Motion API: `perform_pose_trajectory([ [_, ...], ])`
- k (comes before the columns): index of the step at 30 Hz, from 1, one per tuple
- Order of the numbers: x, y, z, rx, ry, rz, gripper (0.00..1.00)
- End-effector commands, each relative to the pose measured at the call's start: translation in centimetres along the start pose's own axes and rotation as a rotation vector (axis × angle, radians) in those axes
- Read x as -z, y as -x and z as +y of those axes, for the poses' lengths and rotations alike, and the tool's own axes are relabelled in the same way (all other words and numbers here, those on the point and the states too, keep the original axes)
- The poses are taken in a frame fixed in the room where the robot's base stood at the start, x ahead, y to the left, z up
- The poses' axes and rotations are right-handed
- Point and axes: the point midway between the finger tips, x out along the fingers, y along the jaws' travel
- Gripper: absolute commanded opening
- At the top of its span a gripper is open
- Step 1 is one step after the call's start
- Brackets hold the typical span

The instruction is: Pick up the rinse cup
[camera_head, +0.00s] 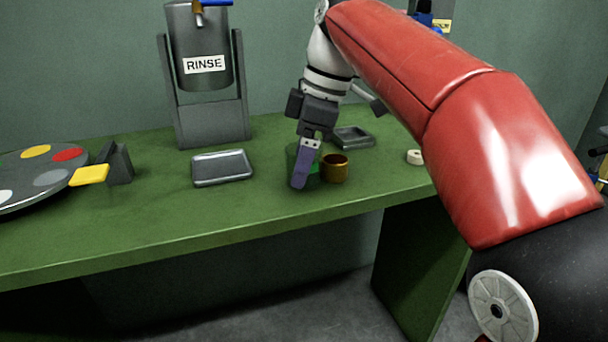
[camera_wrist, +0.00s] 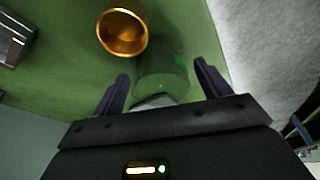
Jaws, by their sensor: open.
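My gripper (camera_head: 302,172) reaches down over the green table, its jaws open. In the wrist view my gripper (camera_wrist: 161,72) has one finger on each side of a green see-through cup (camera_wrist: 163,82), with no clear grip on it. In the head view the green cup (camera_head: 314,173) is mostly hidden behind the near finger. A brass-coloured cup (camera_head: 335,169) stands upright close to its right; it also shows in the wrist view (camera_wrist: 122,34), just outside the fingers. I cannot tell from markings which cup is the rinse cup.
A tank marked RINSE (camera_head: 203,50) stands at the back on a grey stand (camera_head: 212,124). A shallow metal tray (camera_head: 222,168) lies in front. A dark square dish (camera_head: 353,138) is behind the cups, a small white roll (camera_head: 414,157) right, and a round palette (camera_head: 40,175) far left.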

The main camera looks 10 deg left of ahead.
Motion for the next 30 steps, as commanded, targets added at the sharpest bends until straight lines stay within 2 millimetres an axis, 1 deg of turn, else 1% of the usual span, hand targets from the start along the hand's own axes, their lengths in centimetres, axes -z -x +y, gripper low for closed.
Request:
perform_pose_trajectory([
  [1, 0.01, -0.83, -0.08, 0.001, 0.002, 0.000, 0.76],
  [3, 0.01, -1.37, -0.09, 0.001, 0.001, -0.001, 0.76],
  [11, 0.03, -1.55, -0.04, -0.002, 0.000, 0.000, 0.76],
  [14, 0.03, -1.55, -0.04, -0.002, 0.000, 0.000, 0.65],
  [22, 0.02, -1.54, -0.05, -0.001, 0.000, 0.000, 0.30],
  [23, 0.02, -1.53, -0.05, -0.001, 0.000, 0.000, 0.28],
  [30, 0.06, -1.41, -0.04, -0.001, 0.000, 0.000, 0.28],
])
